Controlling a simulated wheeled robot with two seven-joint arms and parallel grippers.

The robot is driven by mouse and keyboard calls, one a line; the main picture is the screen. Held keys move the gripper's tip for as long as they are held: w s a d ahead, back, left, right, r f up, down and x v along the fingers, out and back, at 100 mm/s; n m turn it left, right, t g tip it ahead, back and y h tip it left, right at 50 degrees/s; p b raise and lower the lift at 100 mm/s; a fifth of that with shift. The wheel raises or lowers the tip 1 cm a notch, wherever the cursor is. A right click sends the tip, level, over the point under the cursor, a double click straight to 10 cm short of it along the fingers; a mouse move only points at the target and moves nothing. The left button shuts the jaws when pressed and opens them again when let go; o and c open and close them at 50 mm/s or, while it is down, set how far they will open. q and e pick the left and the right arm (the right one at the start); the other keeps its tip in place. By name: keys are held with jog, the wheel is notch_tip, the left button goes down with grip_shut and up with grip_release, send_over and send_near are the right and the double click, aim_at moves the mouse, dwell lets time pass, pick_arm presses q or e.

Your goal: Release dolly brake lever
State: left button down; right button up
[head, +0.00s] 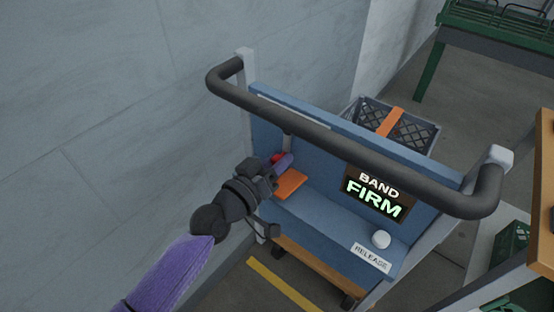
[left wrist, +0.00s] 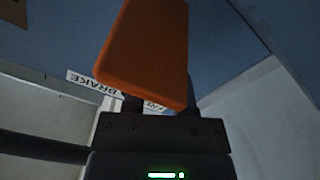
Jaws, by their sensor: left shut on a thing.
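The brake lever shows as an orange paddle (head: 291,184) at the left end of the blue panel of the dolly (head: 330,222). My left gripper (head: 279,167) is at this lever and shut on it, with a small red part showing between the fingers. The exact grip is partly hidden. In the left wrist view the orange paddle (left wrist: 145,55) fills the middle, in front of the dark fingers. A BRAKE label (left wrist: 92,84) and a second, partly covered label (left wrist: 155,106) are behind it. My right gripper is not in view.
A dark push handle (head: 335,140) spans above the panel. A display (head: 376,193) reads BAND FIRM. A white knob (head: 381,239) sits above a RELEASE label (head: 371,257). A grey crate (head: 415,130) is behind the panel. A wall is at left, a wooden-edged table (head: 543,205) at right.

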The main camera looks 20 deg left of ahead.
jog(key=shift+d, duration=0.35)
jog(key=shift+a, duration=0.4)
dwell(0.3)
